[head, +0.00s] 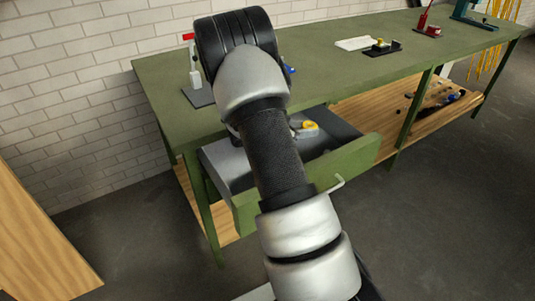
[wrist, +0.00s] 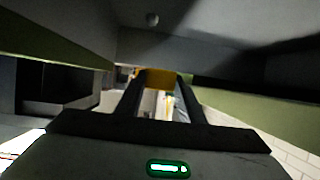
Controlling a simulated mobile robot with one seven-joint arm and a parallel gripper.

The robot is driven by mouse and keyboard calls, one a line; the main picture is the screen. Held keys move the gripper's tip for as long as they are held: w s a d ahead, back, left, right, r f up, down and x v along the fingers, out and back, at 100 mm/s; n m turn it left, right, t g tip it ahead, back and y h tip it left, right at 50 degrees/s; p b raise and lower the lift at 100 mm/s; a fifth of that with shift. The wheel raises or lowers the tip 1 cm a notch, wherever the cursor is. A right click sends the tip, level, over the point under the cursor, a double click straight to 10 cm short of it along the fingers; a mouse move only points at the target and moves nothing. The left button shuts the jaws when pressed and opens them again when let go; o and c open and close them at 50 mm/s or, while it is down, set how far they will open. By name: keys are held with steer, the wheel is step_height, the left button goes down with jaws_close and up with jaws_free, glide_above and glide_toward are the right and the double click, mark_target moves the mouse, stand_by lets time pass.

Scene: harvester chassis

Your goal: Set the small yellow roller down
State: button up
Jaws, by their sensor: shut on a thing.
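The small yellow roller (wrist: 160,78) shows as a yellow block between the fingertips in the wrist view. My gripper (wrist: 157,84) is shut on it. Dark grey drawer walls and green edges surround the fingers in that view. Whether the roller touches the drawer floor cannot be told.
The open drawer (head: 345,128) has a green front (head: 350,168) with a handle. It sits under a green workbench (head: 310,60). A wooden panel (head: 35,240) stands at lower left.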

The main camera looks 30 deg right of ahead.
steer(key=shift+m+g, duration=0.4)
steer(key=shift+g, duration=0.1)
steer(key=f, duration=0.2)
steer(key=s+f+b, duration=0.1)
steer(key=f, duration=0.4)
steer(key=shift+s+d+f+b, duration=0.15)
steer(key=shift+s+d+b, duration=0.1)
steer(key=shift+b, duration=0.15)
steer(key=shift+f+b, duration=0.55)
steer(key=shift+f, duration=1.65)
